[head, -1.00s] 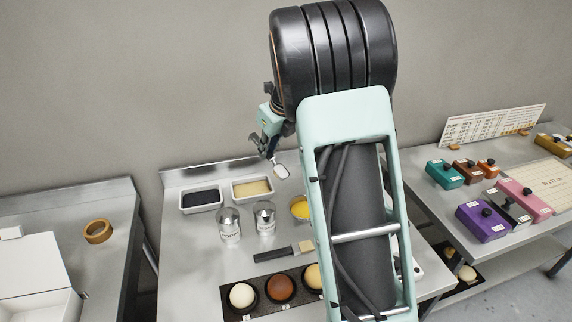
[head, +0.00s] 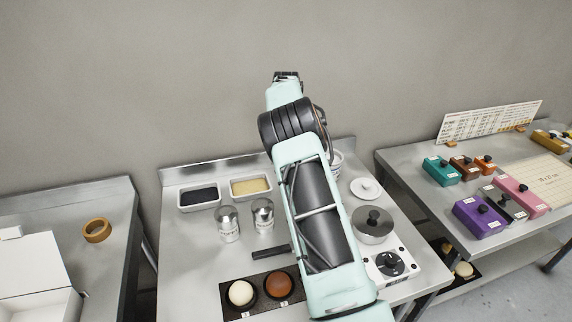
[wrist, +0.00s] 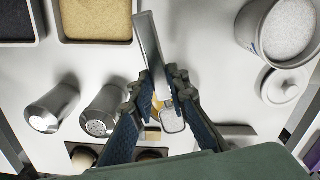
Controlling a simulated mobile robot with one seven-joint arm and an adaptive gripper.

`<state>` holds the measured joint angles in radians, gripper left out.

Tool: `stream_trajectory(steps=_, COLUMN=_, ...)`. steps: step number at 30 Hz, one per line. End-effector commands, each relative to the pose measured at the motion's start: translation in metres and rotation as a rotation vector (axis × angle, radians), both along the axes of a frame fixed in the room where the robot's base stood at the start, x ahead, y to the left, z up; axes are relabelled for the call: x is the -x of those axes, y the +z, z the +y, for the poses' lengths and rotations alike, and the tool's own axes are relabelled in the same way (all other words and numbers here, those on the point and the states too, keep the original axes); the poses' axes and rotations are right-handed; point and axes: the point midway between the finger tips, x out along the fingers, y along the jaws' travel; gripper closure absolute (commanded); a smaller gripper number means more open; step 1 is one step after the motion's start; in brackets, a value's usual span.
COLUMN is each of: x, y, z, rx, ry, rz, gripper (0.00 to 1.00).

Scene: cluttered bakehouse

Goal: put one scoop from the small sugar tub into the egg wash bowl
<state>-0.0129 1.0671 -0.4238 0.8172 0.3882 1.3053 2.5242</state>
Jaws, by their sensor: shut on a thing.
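My gripper (wrist: 164,92) is shut on a metal scoop (wrist: 150,48) in the wrist view. The scoop's rounded end (wrist: 173,120) looks pale; I cannot tell whether it holds sugar. A tub of white sugar (wrist: 254,28) stands open at the upper right of the wrist view, apart from the scoop. In the head view its rim (head: 337,158) shows just right of my arm. The egg wash bowl is hidden behind my arm in the head view; small yellow patches show behind the fingers in the wrist view. My arm also hides the gripper in the head view.
A white lid (head: 366,189) lies by the tub. A lidded pot (head: 373,226) and a scale (head: 391,264) stand in front of it. Two shakers (head: 228,224) and trays of dark (head: 199,206) and tan (head: 251,198) grains are to the left. A wall rises behind.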

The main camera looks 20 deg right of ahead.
Motion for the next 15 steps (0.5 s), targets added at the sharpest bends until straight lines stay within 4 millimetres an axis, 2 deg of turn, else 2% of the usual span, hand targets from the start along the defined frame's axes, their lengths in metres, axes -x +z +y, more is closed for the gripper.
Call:
stream_trajectory(steps=7, x=0.000, y=-0.011, z=-0.001, rx=0.001, ry=-0.003, rz=0.008, gripper=1.00)
stream_trajectory(steps=15, x=0.000, y=-0.037, z=-0.001, rx=0.000, ry=-0.003, rz=0.007, gripper=1.00)
